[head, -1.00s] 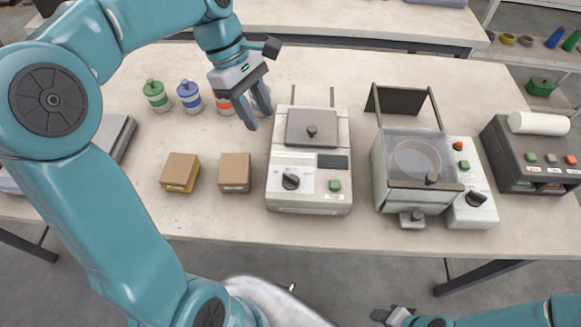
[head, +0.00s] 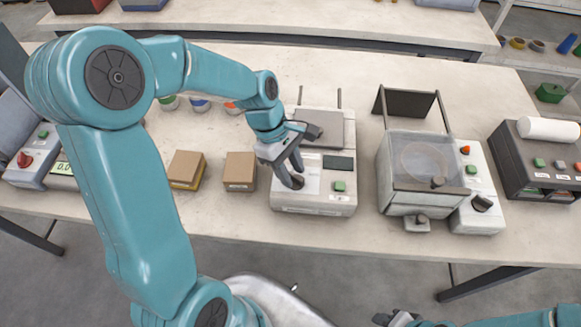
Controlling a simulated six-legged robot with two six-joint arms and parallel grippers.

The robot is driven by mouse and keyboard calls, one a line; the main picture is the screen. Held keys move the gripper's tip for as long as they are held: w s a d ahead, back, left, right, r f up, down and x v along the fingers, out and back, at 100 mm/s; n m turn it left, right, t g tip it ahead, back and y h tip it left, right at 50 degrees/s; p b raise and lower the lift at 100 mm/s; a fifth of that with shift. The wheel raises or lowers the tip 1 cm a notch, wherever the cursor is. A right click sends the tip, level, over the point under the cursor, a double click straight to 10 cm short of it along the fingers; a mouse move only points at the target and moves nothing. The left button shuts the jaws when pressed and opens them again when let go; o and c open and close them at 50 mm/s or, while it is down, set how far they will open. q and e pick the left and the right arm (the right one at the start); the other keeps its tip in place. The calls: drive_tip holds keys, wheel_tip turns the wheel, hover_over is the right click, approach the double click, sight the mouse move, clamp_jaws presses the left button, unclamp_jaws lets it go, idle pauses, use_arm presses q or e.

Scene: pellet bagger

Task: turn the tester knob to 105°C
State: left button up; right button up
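The machine that I take for the tester (head: 318,208) is a light box in the middle of the table with a grey lid, a dark display (head: 338,163) and a green button (head: 339,186). Its black knob (head: 296,182) is at the lower left of its front panel, mostly hidden by my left gripper. My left gripper (head: 293,180) points down over the knob with its fingers apart, one on each side as seen from here. I cannot tell whether they touch it. My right gripper (head: 393,318) shows only partly at the bottom edge.
Right of it stands a machine with a clear-covered chamber (head: 418,160) and its own dark knob (head: 481,203). A dark device with a white roll (head: 548,129) is at far right. Two brown boxes (head: 186,167) (head: 240,168) stand left. A scale (head: 62,170) is at far left.

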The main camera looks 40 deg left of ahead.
use_arm(q)
drive_tip(key=shift+d, duration=0.1)
drive_tip(key=shift+c, duration=0.9)
clamp_jaws()
